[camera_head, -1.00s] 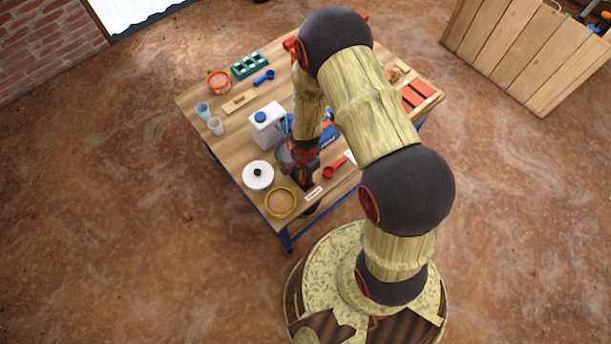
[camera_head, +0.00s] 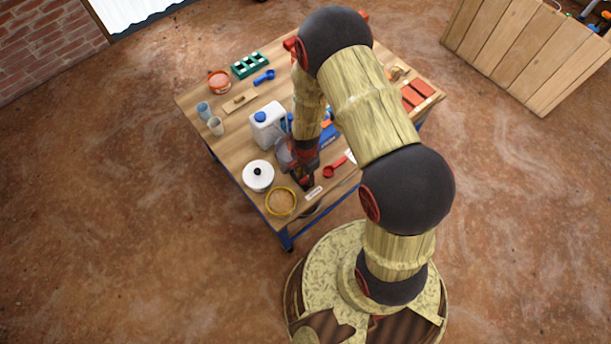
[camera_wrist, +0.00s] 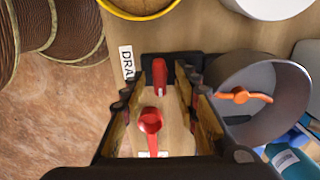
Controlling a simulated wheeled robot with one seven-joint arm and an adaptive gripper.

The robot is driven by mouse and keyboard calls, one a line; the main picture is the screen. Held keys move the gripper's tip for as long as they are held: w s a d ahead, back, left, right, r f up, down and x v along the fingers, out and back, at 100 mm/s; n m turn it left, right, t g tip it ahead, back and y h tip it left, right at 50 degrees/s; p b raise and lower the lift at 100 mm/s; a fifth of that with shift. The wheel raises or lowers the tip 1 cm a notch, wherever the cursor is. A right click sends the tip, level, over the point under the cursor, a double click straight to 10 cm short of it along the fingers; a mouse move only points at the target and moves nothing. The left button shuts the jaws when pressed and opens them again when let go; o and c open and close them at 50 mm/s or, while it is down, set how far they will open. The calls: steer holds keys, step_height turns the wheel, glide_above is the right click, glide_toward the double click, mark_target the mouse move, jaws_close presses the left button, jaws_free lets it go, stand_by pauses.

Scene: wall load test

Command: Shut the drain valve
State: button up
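The drain valve's red lever (camera_wrist: 160,76) stands against a dark base (camera_wrist: 172,64) in the wrist view. A white label (camera_wrist: 127,62) reading "DRA", the rest hidden, lies to its left; it also shows in the head view (camera_head: 313,193). My gripper (camera_wrist: 160,92) is open, with a finger on each side of the lever and gaps showing on both sides. In the head view my gripper (camera_head: 306,181) is low over the table's front part and hides the valve.
A red scoop (camera_wrist: 150,122) lies on the table, seen between my fingers. A grey pot (camera_wrist: 265,75) with an orange piece is close to the right finger. A yellow-rimmed sieve (camera_head: 281,202), a white lidded pot (camera_head: 258,176) and a white jug (camera_head: 268,124) stand nearby.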

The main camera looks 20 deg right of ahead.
step_height(320, 180, up, 12)
stand_by(0.7)
stand_by(0.4)
step_height(320, 180, up, 20)
steer(key=r+n, duration=0.1)
steer(key=n, duration=1.2)
glide_above(306, 180)
steer(key=s, duration=0.9)
steer(key=s+r+t, duration=0.2)
steer(key=r, duration=0.7)
steer(key=s+r+n+t, duration=0.1)
steer(key=s+r+t, duration=0.1)
steer(key=r, duration=0.6)
steer(key=shift+s+d+r+n+t, duration=0.2)
steer(key=shift+s+r+n+t, duration=0.15)
steer(key=shift+t, duration=0.45)
